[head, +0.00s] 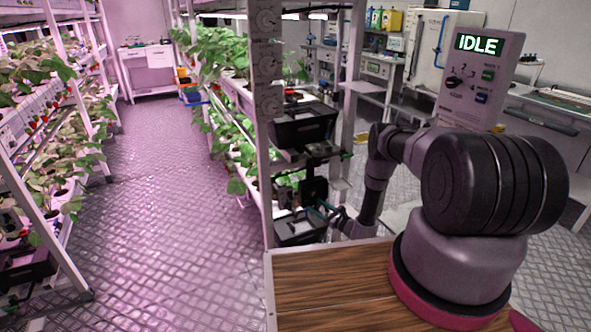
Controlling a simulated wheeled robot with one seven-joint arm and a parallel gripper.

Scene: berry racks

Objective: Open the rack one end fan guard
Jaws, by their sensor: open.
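The end of the near rack (265,150) stands in the middle of the head view, with several round dial-like fittings on its upright panel. Dark box-like units sit at this end: an upper black one (303,127) and a lower one with a pale top (299,227). I cannot tell which part is the fan guard, or whether it is open or closed. My arm reaches left and down to the rack end. My gripper (313,192) is small and dark there, between the two units. It is open; contact with anything cannot be made out.
A wood-topped surface (335,288) lies below my arm. A control box (478,75) showing IDLE stands at right. Another plant rack (45,150) lines the left side. The aisle floor (165,210) between the racks is clear.

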